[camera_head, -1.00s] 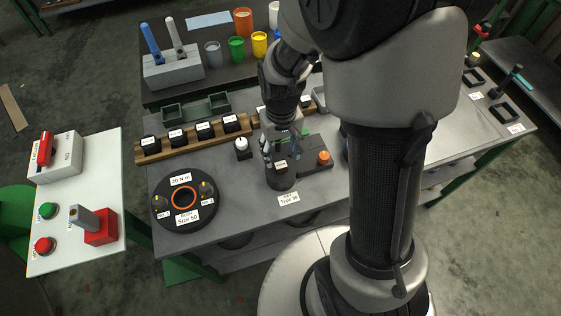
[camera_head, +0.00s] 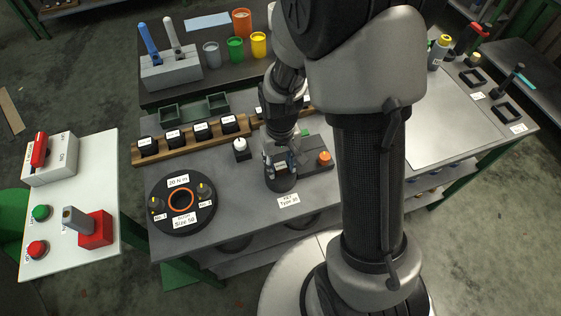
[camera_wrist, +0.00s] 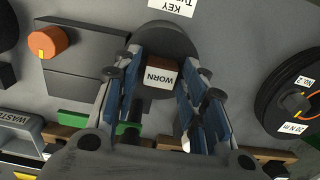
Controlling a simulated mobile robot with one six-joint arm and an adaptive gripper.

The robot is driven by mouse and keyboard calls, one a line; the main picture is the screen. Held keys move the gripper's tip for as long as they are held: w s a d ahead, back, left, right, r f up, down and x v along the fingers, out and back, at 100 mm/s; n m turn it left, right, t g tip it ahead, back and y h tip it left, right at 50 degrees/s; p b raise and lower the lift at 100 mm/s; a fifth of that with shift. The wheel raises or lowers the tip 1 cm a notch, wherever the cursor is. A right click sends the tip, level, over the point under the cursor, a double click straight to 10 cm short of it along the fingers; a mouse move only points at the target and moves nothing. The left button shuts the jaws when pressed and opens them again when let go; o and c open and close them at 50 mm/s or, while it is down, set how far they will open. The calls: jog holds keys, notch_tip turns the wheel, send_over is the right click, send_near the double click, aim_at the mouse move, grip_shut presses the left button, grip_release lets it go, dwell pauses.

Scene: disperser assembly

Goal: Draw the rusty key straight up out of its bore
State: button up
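The rusty key shows in the wrist view as a brown-topped block (camera_wrist: 162,63) with a white WORN label. It stands in the round dark holder (camera_wrist: 165,35), and its lower part and the bore are hidden. My gripper (camera_wrist: 161,72) points down over it, with one blue-padded finger on each side of the key. The fingers are apart, and a narrow gap seems to show between pads and block. In the head view my gripper (camera_head: 280,163) is right above the dark round holder (camera_head: 281,183) and mostly covers the key.
An orange knob (camera_head: 324,158) on a grey block stands close right of the holder. A small white-topped piece (camera_head: 240,145) stands to its left. A black disc (camera_head: 160,222) with an orange ring lies further left, and a wooden rack (camera_head: 187,140) of labelled black blocks stands behind.

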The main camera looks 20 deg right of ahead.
aim_at(280, 165)
grip_shut()
jog(key=shift+r, duration=0.1)
jog(key=shift+w+r+p, duration=0.1)
jog(key=shift+r+p, duration=2.75)
jog(key=shift+r, duration=0.6)
